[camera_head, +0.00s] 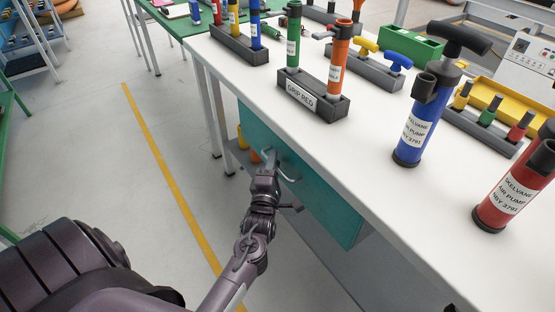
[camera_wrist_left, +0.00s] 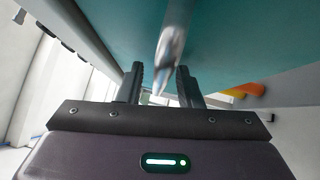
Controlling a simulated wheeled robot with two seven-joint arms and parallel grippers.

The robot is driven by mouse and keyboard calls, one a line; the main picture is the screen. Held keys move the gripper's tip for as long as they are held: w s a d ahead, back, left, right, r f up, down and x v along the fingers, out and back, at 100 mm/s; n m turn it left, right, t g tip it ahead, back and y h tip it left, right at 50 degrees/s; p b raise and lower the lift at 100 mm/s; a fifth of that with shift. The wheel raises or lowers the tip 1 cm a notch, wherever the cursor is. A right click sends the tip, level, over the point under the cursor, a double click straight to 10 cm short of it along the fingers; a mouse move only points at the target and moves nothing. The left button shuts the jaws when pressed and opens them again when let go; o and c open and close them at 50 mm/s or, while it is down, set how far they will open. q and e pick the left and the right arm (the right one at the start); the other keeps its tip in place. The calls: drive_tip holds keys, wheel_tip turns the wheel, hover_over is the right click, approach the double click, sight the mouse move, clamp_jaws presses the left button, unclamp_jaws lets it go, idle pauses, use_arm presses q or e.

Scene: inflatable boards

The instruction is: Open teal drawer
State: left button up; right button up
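The teal drawer (camera_head: 328,207) hangs under the front edge of the white workbench, and its front looks flush with the bench, so it appears shut. Its metal handle (camera_head: 287,170) sticks out of the teal front. My left gripper (camera_head: 270,160) is at the handle, just in front of the drawer. In the left wrist view the fingers of my left gripper (camera_wrist_left: 160,85) are apart, with the handle (camera_wrist_left: 172,48) reaching down between them. I cannot tell whether a finger touches it. My right gripper is not in view.
On the white workbench (camera_head: 375,150) stand a blue air pump (camera_head: 413,135), a red air pump (camera_head: 510,190) and a dark rack (camera_head: 312,103) with a green and an orange tube. The floor left of the bench is clear, with a yellow line (camera_head: 165,170).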

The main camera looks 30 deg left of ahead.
use_arm(q)
drive_tip(key=shift+s, duration=0.1)
drive_tip(key=shift+c, duration=0.2)
clamp_jaws()
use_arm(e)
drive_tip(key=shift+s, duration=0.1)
use_arm(q)
drive_tip(key=shift+s+a, duration=0.1)
